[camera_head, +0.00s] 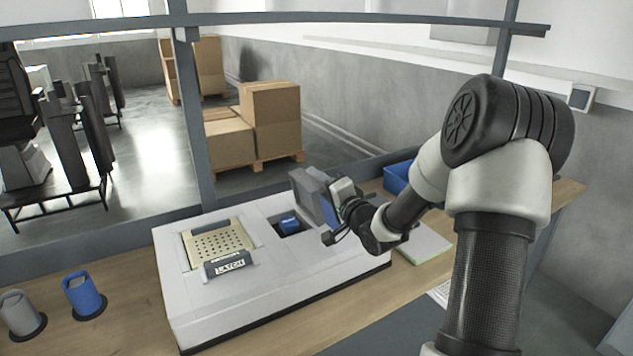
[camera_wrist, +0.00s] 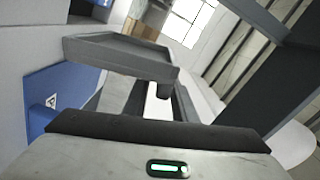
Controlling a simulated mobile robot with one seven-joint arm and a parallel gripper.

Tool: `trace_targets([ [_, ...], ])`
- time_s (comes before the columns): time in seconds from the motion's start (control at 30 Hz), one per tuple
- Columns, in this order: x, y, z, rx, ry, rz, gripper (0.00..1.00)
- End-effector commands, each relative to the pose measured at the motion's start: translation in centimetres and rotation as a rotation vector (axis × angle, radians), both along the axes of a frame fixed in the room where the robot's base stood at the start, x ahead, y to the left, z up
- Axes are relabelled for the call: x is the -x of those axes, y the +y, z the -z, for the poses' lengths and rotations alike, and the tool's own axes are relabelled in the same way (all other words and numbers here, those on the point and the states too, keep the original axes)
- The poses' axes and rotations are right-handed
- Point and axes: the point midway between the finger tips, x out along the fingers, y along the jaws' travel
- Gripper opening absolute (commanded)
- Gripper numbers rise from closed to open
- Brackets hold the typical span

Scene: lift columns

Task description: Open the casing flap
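The white casing (camera_head: 270,292) stands on the wooden table. Its grey flap (camera_head: 308,197) is raised and tilted up beside a square opening (camera_head: 290,226), in which a blue part (camera_head: 289,222) shows. My gripper (camera_head: 340,205) is at the right side of the raised flap, close against it. A blue surface shows between them, and also at the left of the wrist view (camera_wrist: 62,98). A grey panel edge, seemingly the flap (camera_wrist: 120,55), crosses above the dark gripper body in the wrist view. The fingertips are not clear, and I cannot tell whether they touch the flap.
A beige perforated plate (camera_head: 218,243) with a dark piece marked LATCH (camera_head: 228,264) is on the casing's left. A blue cup (camera_head: 84,295) and a grey cup (camera_head: 20,313) stand left. A frame post (camera_head: 193,120) rises behind.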

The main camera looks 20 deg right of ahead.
Motion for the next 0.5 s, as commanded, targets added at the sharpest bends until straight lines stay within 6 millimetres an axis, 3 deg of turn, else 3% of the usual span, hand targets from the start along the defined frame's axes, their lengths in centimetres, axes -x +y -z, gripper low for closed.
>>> trace_targets([
  [0.33, 0.2, 0.2, 0.1, -0.002, 0.002, -0.005, 0.31],
  [0.5, 1.8, -0.2, 0.0, 0.000, 0.003, -0.003, 0.31],
])
